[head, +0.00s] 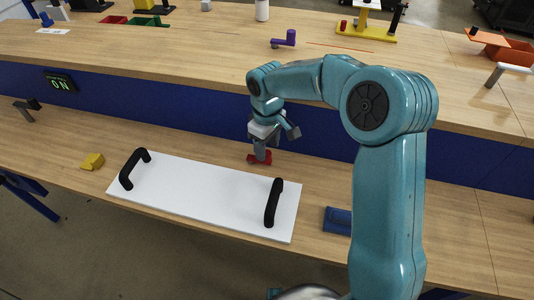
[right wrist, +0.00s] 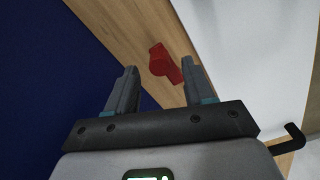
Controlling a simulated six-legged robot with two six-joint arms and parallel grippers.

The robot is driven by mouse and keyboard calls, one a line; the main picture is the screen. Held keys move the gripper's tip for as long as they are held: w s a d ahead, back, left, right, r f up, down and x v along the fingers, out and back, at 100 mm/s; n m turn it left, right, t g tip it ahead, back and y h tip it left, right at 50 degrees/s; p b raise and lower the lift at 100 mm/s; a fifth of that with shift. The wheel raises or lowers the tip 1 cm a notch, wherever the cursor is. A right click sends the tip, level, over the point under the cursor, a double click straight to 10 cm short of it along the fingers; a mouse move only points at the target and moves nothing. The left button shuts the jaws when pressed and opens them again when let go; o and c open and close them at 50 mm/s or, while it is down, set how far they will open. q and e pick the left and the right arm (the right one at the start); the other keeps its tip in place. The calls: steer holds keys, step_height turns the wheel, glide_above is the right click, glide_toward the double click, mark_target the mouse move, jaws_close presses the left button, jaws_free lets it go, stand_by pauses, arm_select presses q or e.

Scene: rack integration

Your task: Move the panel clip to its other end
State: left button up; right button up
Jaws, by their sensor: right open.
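A small red piece, which looks like the clip (head: 255,160), lies on the lower wooden bench just behind the white panel's far edge. My right gripper (head: 264,152) points down just over it in the head view. In the right wrist view, my right gripper (right wrist: 160,68) is open, and the red clip (right wrist: 162,62) shows past the fingertips, closer to the right finger. No grip on it shows. The white panel (head: 200,190) lies flat and has a black handle at each end. My left gripper is not in view.
A yellow block (head: 92,161) lies left of the panel and a blue piece (head: 338,220) lies right of it. A blue riser wall (head: 180,115) stands behind, with an upper shelf (head: 190,50) holding several coloured parts.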

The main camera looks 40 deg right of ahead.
mark_target(267, 153)
steer(key=shift+f, duration=1.75)
jaws_close()
